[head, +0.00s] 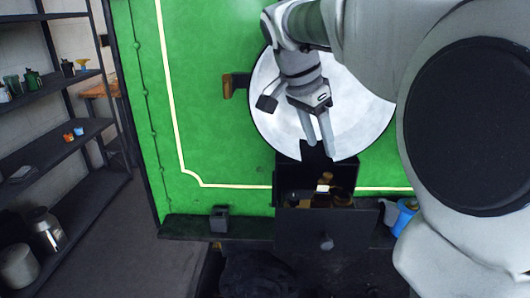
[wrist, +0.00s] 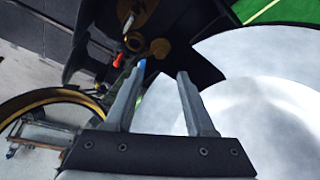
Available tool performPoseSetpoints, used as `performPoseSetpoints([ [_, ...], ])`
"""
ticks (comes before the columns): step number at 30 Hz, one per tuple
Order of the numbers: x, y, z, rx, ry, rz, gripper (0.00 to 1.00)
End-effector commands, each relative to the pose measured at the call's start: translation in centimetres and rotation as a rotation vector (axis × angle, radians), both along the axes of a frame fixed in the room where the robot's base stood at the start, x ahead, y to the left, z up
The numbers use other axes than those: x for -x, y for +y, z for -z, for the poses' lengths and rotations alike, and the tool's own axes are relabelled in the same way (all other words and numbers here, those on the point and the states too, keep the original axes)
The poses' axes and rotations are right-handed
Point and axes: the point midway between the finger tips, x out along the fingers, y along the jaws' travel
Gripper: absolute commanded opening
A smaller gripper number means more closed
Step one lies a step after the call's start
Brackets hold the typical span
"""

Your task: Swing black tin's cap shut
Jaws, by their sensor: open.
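A black box-shaped container, which looks like the black tin (head: 316,229), stands below the white disc in the head view. Its top is open, and several brass and brown items show inside. A dark flap, apparently its cap (head: 316,153), stands raised at the far side, against the disc. In the wrist view the tin (wrist: 85,45) is at the top, with a dark panel at its right that may be the cap (wrist: 195,45). My gripper (head: 320,143) is open and empty, fingers pointing down just by the flap; contact cannot be told. It also shows in the wrist view (wrist: 160,72).
A green panel (head: 205,100) with a cream line carries the white disc (head: 272,95). A small dark block (head: 219,218) sits on the ledge at left, and a blue item (head: 404,216) is right of the tin. Shelves (head: 60,135) stand at far left, beyond open floor.

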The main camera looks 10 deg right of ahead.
Motion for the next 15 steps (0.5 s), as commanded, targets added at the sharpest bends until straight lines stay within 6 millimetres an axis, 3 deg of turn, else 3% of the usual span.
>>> performPoseSetpoints([
  [6, -0.5, -1.8, 4.6, -0.001, 0.004, 0.002, 0.55],
  [15, -0.9, -3.1, 7.8, -0.001, 0.002, -0.001, 0.55],
])
